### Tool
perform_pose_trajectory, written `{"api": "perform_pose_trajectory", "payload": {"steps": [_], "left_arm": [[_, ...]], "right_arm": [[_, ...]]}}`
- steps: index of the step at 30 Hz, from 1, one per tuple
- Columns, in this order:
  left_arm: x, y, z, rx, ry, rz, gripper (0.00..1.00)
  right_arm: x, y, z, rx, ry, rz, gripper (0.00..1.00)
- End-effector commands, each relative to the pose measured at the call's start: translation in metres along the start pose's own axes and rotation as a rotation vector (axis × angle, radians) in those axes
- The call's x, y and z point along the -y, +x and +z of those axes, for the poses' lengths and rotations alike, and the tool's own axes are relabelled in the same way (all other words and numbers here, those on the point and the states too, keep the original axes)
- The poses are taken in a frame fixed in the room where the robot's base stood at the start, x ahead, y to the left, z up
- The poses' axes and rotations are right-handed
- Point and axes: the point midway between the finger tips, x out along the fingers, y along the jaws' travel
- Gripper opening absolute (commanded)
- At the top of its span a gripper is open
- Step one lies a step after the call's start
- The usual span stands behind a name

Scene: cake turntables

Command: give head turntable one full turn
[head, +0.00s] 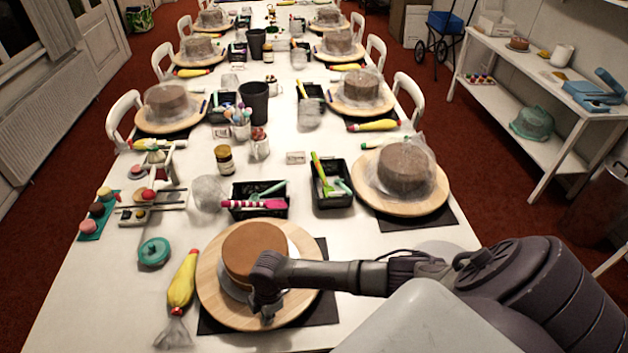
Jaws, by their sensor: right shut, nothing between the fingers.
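The head turntable (215,293) is a round wooden disc on a dark mat at the near end of the long white table. A brown cake (250,247) stands on it on a pale board. My right arm comes in from the right. Its gripper (266,308) is shut and empty, pointing down over the near right part of the disc beside the cake. Whether its fingertips touch the disc, I cannot tell. The gripper hides part of the cake's side and the board. My left gripper is not in view.
A yellow piping bag (183,281) lies just left of the turntable. Black trays of tools (259,211) stand behind the cake. Another turntable (431,204) with a wrapped cake stands at the right. Bare table lies at the near left.

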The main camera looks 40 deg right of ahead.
Motion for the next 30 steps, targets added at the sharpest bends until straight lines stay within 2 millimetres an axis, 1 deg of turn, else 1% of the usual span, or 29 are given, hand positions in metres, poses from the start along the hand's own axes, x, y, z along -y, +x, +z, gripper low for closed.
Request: {"api": "perform_pose_trajectory", "payload": {"steps": [1, 3, 6, 17, 20, 27, 30], "left_arm": [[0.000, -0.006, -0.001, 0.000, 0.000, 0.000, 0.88], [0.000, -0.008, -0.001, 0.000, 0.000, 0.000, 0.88], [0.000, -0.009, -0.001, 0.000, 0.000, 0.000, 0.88], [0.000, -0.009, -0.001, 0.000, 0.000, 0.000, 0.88], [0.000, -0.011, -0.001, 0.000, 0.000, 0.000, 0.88], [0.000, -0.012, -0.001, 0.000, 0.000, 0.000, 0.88], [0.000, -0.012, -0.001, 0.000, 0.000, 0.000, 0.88]], "right_arm": [[0.004, -0.004, 0.007, 0.002, 0.002, -0.001, 0.00], [0.007, -0.004, 0.014, 0.001, 0.000, -0.001, 0.00], [0.009, -0.004, 0.019, 0.000, -0.001, 0.000, 0.00], [0.009, -0.004, 0.022, 0.000, -0.001, 0.001, 0.00], [0.011, -0.005, 0.034, 0.001, 0.001, 0.000, 0.00], [0.013, -0.010, 0.069, 0.001, 0.000, 0.001, 0.00], [0.014, -0.012, 0.078, 0.000, 0.000, 0.001, 0.00]]}}
